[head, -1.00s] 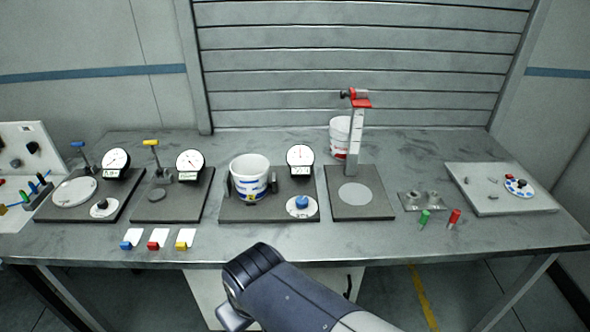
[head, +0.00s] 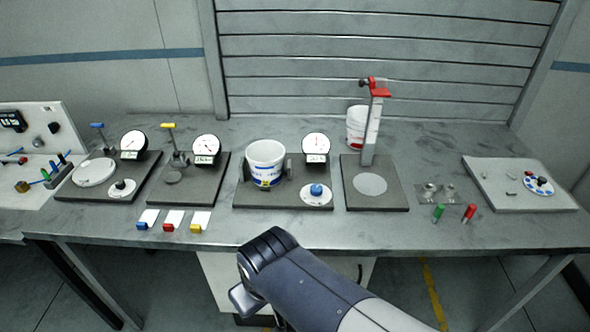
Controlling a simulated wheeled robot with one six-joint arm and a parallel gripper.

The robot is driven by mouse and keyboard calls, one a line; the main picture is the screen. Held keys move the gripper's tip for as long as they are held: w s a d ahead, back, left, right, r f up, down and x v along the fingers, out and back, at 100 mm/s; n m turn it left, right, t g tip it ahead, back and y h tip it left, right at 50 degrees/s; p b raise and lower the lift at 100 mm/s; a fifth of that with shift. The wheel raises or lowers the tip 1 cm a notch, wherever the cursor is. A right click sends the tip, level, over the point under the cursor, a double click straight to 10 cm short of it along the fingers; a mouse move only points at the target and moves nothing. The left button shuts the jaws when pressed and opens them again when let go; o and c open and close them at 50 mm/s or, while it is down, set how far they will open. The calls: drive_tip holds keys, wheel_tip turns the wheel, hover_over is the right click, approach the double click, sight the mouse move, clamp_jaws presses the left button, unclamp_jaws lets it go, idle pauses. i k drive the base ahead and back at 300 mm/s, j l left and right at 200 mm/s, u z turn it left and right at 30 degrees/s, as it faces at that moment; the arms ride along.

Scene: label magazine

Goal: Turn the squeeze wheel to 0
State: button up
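The squeeze wheel appears to be the blue knob (head: 316,190) on a round white dial (head: 318,198), at the front right of a dark base plate (head: 285,203). A white bucket (head: 265,153) with a blue label stands on this plate between two dark jaws. A round gauge (head: 316,146) with a small digital readout stands behind the knob. The dial marks and readout are too small to read. My arm shows at the bottom centre, in front of the table and apart from the wheel. My gripper's fingers are not in view.
Two gauge stations, with a blue (head: 97,125) and a yellow lever (head: 168,125), stand left. A red-topped post (head: 372,125) stands right, a second bucket (head: 356,128) behind it. Coloured clips lie front left; green (head: 438,213) and red cylinders (head: 469,213) stand front right. The table's front centre is clear.

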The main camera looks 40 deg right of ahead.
sight(316, 189)
drive_tip(key=i+l+z, duration=0.15)
drive_tip(key=l+z, duration=0.25)
drive_tip(key=i+l+z, duration=0.15)
drive_tip(key=z, duration=0.3)
drive_tip(key=i+l+z, duration=0.25)
drive_tip(key=z, duration=0.15)
drive_tip(key=l, duration=0.05)
